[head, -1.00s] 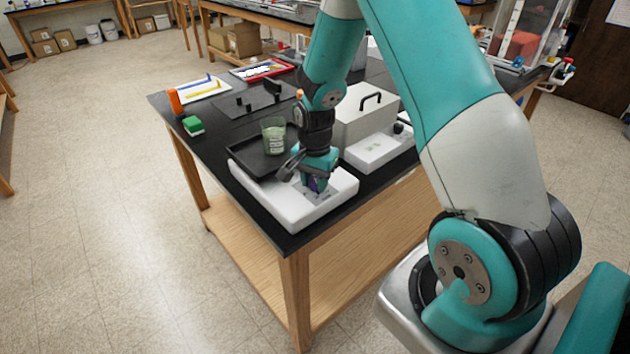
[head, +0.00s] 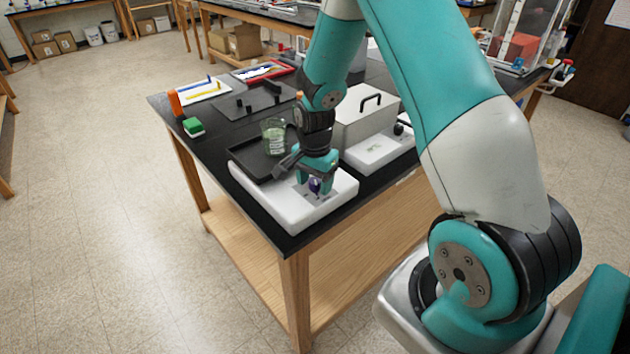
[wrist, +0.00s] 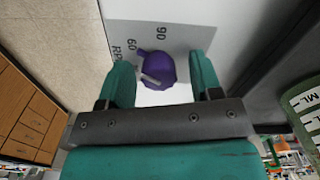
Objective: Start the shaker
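The shaker (head: 255,197) is a white box with a black tray (head: 250,162) on top, at the near corner of the black bench. A glass beaker (head: 274,137) with greenish contents stands on the tray. A purple knob (head: 314,185) sits on the shaker's front panel; in the wrist view the knob (wrist: 158,70) is beside the printed marks 60 and 90. My gripper (head: 316,186) is over the panel. In the wrist view its teal fingers (wrist: 162,78) are apart on either side of the knob, with gaps showing. The knob's exact setting is unclear.
A grey lidded box (head: 365,118) on a white base stands close on the right of my gripper. A dark plate (head: 255,101) with posts, a green block (head: 193,126) and an orange item (head: 175,102) lie further back. The floor on the left is clear.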

